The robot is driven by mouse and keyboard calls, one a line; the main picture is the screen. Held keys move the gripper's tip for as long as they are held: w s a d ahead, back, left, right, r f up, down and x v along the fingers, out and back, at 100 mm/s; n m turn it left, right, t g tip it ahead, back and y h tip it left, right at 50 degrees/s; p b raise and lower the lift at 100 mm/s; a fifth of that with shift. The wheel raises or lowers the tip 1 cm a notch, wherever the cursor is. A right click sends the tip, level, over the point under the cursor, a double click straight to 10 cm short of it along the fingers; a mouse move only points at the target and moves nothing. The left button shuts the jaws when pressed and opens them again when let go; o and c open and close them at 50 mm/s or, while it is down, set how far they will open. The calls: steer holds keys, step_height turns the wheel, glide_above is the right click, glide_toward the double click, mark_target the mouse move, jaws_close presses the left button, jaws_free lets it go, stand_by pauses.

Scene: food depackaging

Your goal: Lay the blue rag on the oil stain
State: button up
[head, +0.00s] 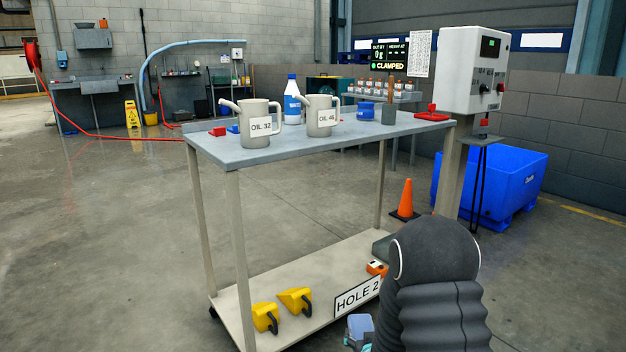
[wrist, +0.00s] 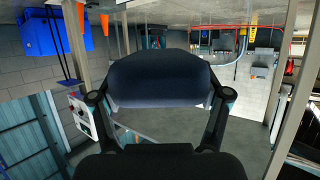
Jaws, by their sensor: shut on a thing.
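My gripper (wrist: 160,102) is shut on a dark blue, folded-looking bundle, which I take to be the blue rag (wrist: 160,80). The bundle fills the space between the two fingers in the wrist view. In the head view my dark arm hides most of the gripper at the bottom right. A small light-blue piece shows beside the arm there, and I cannot tell what it is. I cannot make out an oil stain for certain in either view.
A grey trolley (head: 225,151) carries two oil cans (head: 258,124) (head: 320,115) and a bottle (head: 292,102). Yellow scoops (head: 294,300) lie on its lower shelf (head: 240,304). An orange cone (head: 405,200) and a blue tub (head: 490,185) stand behind. The floor at left is open.

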steer(key=shift+s+d+f, duration=0.15)
steer(key=shift+d+f, duration=0.2)
steer(key=shift+f, duration=0.15)
steer(key=shift+s+d+f, duration=0.15)
steer(key=shift+d+f, duration=0.15)
steer(key=shift+f, duration=0.2)
steer(key=shift+v, duration=2.75)
